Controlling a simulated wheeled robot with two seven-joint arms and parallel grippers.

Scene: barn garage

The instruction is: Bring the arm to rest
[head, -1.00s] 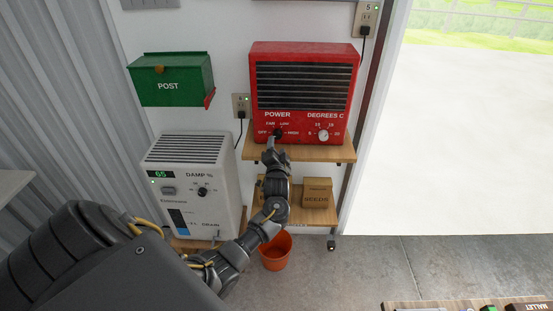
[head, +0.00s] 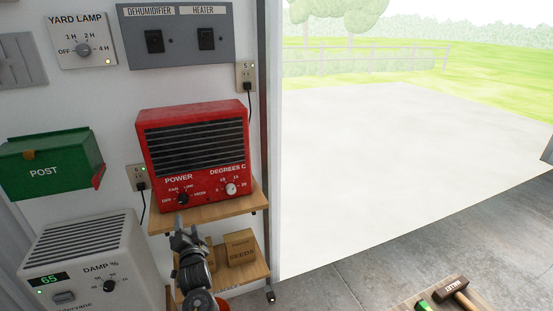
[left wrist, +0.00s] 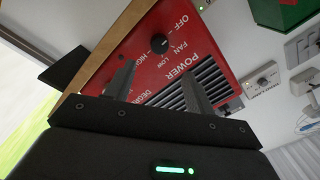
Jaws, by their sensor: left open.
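My left gripper (head: 183,232) is open and empty, just below and in front of the red heater (head: 194,138). Its two fingers (left wrist: 158,85) show in the left wrist view with a gap between them. The heater's black power knob (head: 183,198) stands clear of the fingers; it also shows beyond them in the left wrist view (left wrist: 159,44). The exact setting of the knob is too small to tell. My right gripper is in neither view.
The heater stands on a wooden shelf (head: 252,198), with a seeds box (head: 240,248) on the shelf below. A white dehumidifier (head: 90,250) and a green post box (head: 50,168) are at left. A hammer (head: 455,290) lies at lower right. The doorway at right is open.

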